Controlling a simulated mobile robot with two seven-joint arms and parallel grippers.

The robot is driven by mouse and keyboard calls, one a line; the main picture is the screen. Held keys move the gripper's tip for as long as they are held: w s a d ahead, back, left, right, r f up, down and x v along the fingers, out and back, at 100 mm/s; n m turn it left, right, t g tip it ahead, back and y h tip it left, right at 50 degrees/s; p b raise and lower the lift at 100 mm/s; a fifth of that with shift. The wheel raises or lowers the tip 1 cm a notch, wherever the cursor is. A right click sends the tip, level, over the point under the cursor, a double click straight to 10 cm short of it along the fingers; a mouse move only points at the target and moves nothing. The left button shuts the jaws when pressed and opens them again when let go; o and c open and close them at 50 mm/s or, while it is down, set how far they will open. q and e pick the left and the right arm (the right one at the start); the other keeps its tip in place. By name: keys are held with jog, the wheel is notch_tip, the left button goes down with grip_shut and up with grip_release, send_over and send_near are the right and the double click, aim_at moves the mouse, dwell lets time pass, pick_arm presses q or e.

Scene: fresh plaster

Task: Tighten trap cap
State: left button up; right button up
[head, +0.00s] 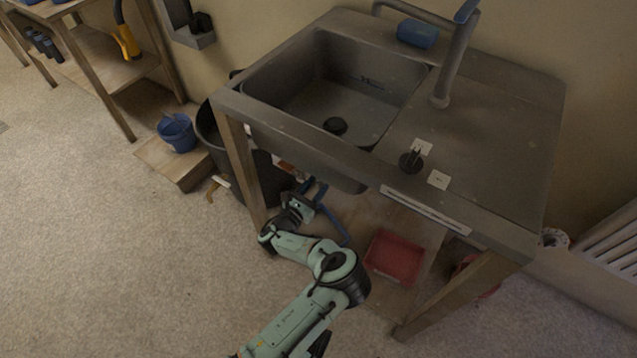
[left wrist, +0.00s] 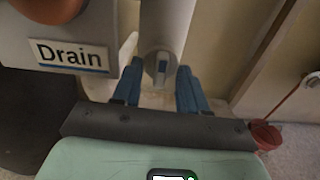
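In the head view my left gripper (head: 322,207) reaches under the sink bench, below the basin (head: 335,95). The cap is hidden there by the bench. My right gripper is not in view.
A "Drain" label (left wrist: 71,56) is left of the pipe. A red tray (head: 393,257) lies on the lower shelf, right of my arm. A wooden bench leg (head: 241,170), a dark bin (head: 212,135) and a blue bucket (head: 177,132) are left. The floor at left is clear.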

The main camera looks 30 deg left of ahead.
pick_arm(q)
jog(key=shift+s, duration=0.1)
jog(key=s+p, duration=0.5)
jog(key=s, duration=0.6)
jog(key=shift+s+a+p, duration=0.3)
jog(key=shift+s+a, duration=0.05)
jog(key=shift+a, duration=0.1)
